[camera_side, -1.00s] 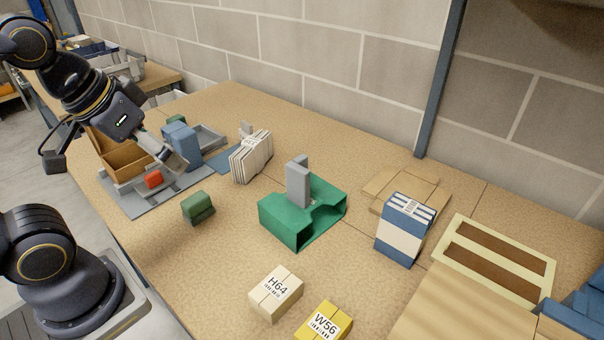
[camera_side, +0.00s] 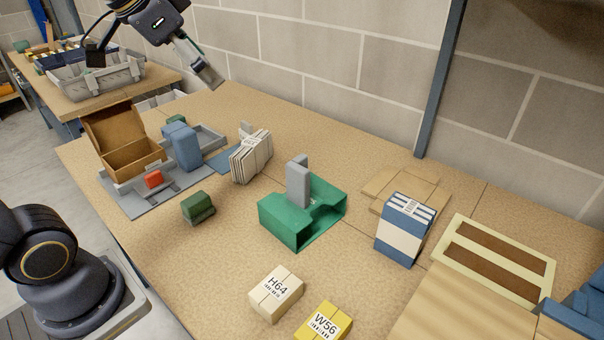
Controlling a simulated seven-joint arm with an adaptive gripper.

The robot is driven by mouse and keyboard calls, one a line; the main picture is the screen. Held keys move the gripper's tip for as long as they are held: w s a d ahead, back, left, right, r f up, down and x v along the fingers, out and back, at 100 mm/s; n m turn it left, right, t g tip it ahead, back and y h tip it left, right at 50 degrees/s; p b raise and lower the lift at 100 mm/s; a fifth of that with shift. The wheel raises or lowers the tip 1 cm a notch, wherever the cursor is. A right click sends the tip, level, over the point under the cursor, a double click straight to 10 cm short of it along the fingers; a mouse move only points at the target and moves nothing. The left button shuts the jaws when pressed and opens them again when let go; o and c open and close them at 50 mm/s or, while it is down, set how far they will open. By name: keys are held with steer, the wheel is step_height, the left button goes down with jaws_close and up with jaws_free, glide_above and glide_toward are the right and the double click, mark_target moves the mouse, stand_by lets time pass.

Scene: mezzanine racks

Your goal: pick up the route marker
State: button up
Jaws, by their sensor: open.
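No object is plainly labelled as the route marker, so I cannot tell which one it is. Small candidates are a red block (camera_side: 154,179) on the grey tray at the left and a dark green block (camera_side: 198,207) on the table in front of that tray. My gripper (camera_side: 212,82) is at the top, high over the table's back edge, well above and to the right of the red block. It is open, and nothing shows between its fingers.
An open cardboard box (camera_side: 128,163) and a blue block (camera_side: 183,148) stand on the grey tray. White packets (camera_side: 251,158), a green holder (camera_side: 283,222) with an upright grey block, a blue-white box (camera_side: 404,232), and cartons H64 (camera_side: 276,294) and W56 (camera_side: 323,323) occupy the table.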

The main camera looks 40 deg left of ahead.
steer(key=w+a+r, duration=0.2)
steer(key=w+a, duration=0.2)
steer(key=w, duration=0.6)
steer(key=n+g, duration=0.3)
glide_above(246, 123)
steer(key=s, duration=0.2)
step_height(246, 123, down, 29)
steer(key=shift+a+r, duration=0.15)
steer(key=shift+r, duration=0.05)
steer(key=shift+t, duration=0.3)
steer(key=shift+x, duration=3.15)
steer(key=shift+s+f, duration=0.1)
steer(key=shift+s, duration=0.1)
steer(key=shift+c, duration=0.3)
steer(key=c, duration=1)
